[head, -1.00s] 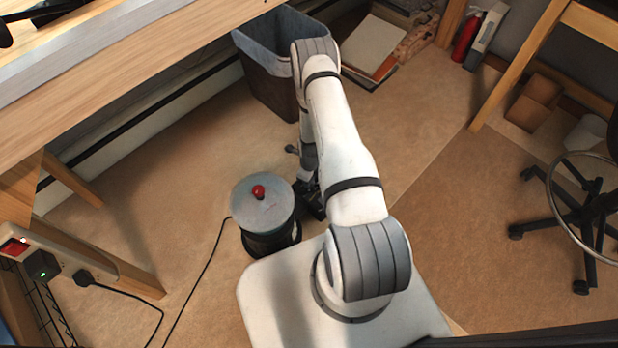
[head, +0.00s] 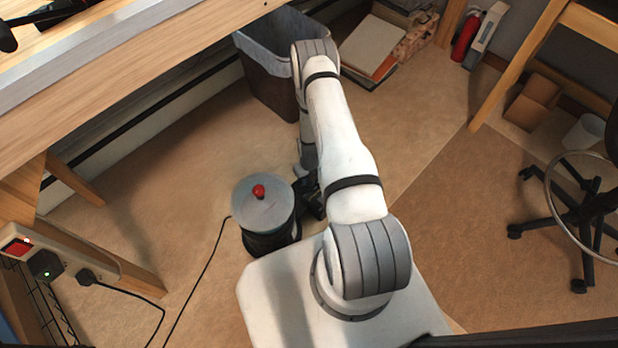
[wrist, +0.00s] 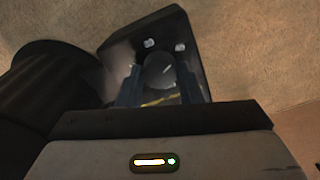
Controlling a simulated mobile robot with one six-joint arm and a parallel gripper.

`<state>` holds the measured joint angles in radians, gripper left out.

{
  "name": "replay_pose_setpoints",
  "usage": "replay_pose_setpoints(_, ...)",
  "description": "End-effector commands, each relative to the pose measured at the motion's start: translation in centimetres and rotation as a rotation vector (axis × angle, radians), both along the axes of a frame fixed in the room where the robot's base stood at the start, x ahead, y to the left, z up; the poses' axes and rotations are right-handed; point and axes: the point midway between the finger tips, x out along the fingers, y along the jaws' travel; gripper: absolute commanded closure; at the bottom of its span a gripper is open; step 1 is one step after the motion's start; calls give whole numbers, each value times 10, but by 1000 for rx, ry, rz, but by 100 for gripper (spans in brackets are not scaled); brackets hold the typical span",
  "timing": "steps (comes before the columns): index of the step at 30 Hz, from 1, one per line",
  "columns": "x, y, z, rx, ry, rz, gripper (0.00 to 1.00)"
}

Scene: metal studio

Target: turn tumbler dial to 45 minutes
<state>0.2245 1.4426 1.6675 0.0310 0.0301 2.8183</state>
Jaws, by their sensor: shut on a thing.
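The tumbler (head: 265,215) is a dark round drum with a grey lid and red knob, standing on the floor left of my base. In the wrist view its dark control panel (wrist: 118,52) fills the middle, with the rounded dark dial (wrist: 160,67) on it. My gripper (wrist: 159,84) has one finger on each side of the dial and is shut on it. A yellow line shows below the dial; the dial's minute marks are too blurred to read. In the head view my arm mostly hides the gripper and panel.
A black cable (head: 197,283) runs from the tumbler across the floor towards the power strip (head: 62,262) at left. A bin (head: 270,85) stands behind under the wooden bench (head: 110,85). Open floor lies to the right, before the chair (head: 585,215).

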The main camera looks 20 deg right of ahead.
Motion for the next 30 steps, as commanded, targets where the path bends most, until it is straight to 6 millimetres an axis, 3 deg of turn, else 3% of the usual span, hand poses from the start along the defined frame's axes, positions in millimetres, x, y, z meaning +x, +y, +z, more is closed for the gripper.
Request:
replay_pose_setpoints(12,-5,0,-1,2,10,-11,90)
replay_pose_setpoints(13,-5,0,-1,2,10,-11,67)
replay_pose_setpoints(18,-3,0,-1,2,7,-9,53)
replay_pose_setpoints(21,-2,0,-1,2,5,-8,46)
replay_pose_setpoints(30,-1,0,7,1,1,-7,46)
